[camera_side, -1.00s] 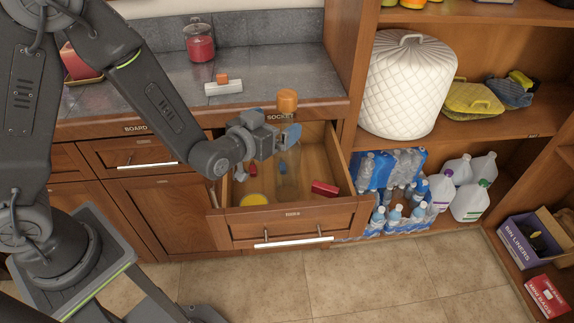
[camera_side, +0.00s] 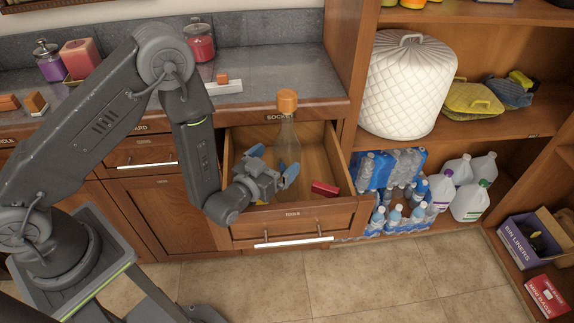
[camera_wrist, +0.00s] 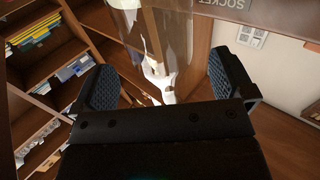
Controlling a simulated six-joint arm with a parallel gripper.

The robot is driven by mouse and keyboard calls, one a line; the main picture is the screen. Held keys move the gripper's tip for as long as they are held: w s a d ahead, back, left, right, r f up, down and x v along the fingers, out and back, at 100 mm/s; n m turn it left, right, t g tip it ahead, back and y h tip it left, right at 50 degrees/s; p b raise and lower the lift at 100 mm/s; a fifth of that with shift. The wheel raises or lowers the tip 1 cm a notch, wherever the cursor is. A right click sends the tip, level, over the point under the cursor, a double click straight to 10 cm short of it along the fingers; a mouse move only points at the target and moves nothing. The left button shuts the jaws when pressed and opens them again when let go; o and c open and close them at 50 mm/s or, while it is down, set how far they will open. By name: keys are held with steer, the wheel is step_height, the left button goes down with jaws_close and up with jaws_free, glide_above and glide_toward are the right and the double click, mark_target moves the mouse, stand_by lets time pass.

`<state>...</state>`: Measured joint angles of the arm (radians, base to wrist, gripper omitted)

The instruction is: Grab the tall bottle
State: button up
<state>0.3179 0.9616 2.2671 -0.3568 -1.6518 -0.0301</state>
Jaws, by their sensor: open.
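The tall bottle (camera_side: 287,140) is clear with an orange cap (camera_side: 287,101). It stands upright in the open drawer, rising above its rim. My gripper (camera_side: 274,163) is open, low over the drawer's front left part, beside the bottle's lower body. Its blue-padded fingers point towards the bottle, and the gripper hides the bottle's base in the side view. In the wrist view, the see-through bottle (camera_wrist: 172,35) shows ahead, between the directions of the two open fingers (camera_wrist: 163,72). I cannot tell whether the fingers touch it.
The drawer (camera_side: 325,160) has wooden walls around the bottle; its front panel (camera_side: 295,222) is close under my gripper. A red box (camera_side: 325,188) lies in it at the right. The counter edge (camera_side: 235,117) is behind. Water packs (camera_side: 392,167) stand on the shelf at right.

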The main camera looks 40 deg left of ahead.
mark_target(287, 148)
steer(key=w, duration=0.5)
steer(key=shift+a, duration=0.1)
steer(key=shift+r, duration=0.1)
steer(key=c, duration=1.5)
steer(key=shift+c, duration=0.5)
steer(key=shift+r, duration=0.1)
